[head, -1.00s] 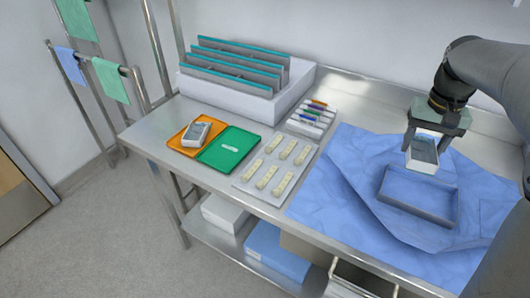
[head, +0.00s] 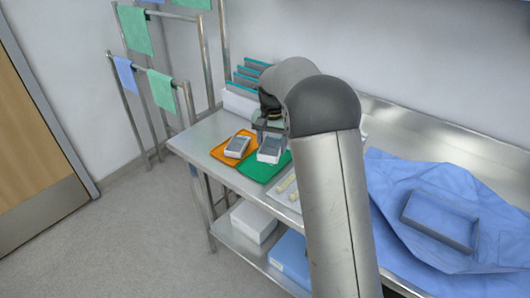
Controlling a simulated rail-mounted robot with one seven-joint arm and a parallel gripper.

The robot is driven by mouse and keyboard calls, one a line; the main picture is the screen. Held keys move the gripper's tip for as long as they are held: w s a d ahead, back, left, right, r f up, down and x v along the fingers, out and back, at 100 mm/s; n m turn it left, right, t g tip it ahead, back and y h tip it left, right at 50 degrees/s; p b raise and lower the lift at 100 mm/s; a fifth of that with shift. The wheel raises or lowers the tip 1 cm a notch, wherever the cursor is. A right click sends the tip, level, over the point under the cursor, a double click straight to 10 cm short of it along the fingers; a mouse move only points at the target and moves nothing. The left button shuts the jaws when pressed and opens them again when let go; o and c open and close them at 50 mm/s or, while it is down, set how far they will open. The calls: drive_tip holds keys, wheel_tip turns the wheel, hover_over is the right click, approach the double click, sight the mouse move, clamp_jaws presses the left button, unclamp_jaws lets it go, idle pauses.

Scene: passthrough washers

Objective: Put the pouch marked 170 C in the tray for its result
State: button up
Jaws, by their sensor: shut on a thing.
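My gripper (head: 270,136) is shut on a white pouch with a grey face (head: 269,151). The pouch is at the back left part of the green tray (head: 256,170), and I cannot tell whether it touches the tray or hangs just above it. The orange tray (head: 220,152) lies to the left, beside the green one, with a similar white and grey pouch (head: 237,147) in it. Marks on the pouches are too small to read. My arm hides the right part of the green tray.
A rack with teal-edged dividers (head: 245,80) stands behind the trays. A pale strip board (head: 287,190) is mostly hidden by my arm. An empty blue open box (head: 440,222) sits on the crumpled blue drape (head: 400,178) at right.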

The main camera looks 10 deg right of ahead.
drive_tip(key=w+f, duration=0.1)
drive_tip(key=f, duration=0.1)
drive_tip(key=w+f, duration=0.2)
drive_tip(key=w+f+p, duration=0.1)
drive_tip(key=w+f, duration=0.1)
drive_tip(key=shift+a, duration=0.35)
drive_tip(key=shift+f+p, duration=0.3)
drive_tip(key=shift+f, duration=1.2)
drive_tip(key=shift+f, duration=0.2)
drive_tip(key=o, duration=1)
drive_tip(key=shift+r, duration=0.15)
